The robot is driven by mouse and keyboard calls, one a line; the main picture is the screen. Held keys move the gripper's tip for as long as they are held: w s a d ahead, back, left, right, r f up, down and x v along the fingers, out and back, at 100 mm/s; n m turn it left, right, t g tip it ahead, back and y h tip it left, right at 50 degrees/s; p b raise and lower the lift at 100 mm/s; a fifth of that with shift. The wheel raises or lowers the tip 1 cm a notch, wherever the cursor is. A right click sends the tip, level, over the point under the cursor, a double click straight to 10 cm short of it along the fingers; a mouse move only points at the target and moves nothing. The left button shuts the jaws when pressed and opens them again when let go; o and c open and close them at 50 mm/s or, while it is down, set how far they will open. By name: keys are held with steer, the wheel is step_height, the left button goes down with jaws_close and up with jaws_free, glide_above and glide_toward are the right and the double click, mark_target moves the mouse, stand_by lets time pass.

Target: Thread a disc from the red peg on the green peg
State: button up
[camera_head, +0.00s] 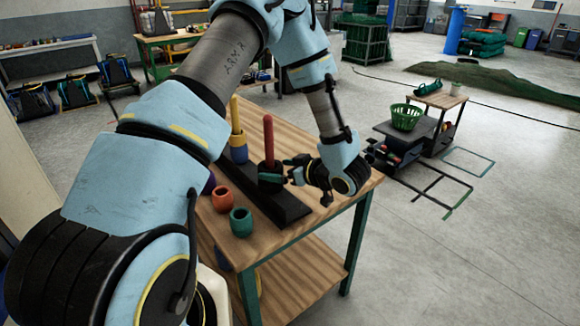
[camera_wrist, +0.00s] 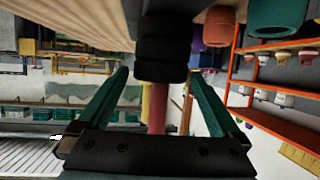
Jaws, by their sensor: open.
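The red peg (camera_head: 268,138) stands upright on a long black base (camera_head: 290,210) on the wooden table. Black discs (camera_head: 270,185) sit low around it; they also show in the wrist view (camera_wrist: 161,58), where the red peg (camera_wrist: 156,108) extends from them between my fingers. My gripper (camera_head: 281,170) is beside the red peg, its teal fingers open on either side of it in the wrist view (camera_wrist: 159,74). It holds nothing. I cannot tell whether the fingers touch the discs. I see no green peg; my arm hides part of the table.
A yellow peg (camera_head: 235,115) with a blue disc (camera_head: 239,154) stands behind the red one. An orange cup (camera_head: 222,199) and a teal cup (camera_head: 241,223) stand at the table's near left. The table's right edge is close to my wrist.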

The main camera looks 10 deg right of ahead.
mark_target(272, 133)
steer(key=shift+w+a+f, duration=0.2)
steer(key=shift+w+a, duration=0.1)
steer(key=shift+w, duration=0.1)
steer(key=c, duration=1.2)
steer(key=shift+r+p, duration=4.35)
steer(key=shift+r, duration=1.2)
step_height(272, 133, up, 8)
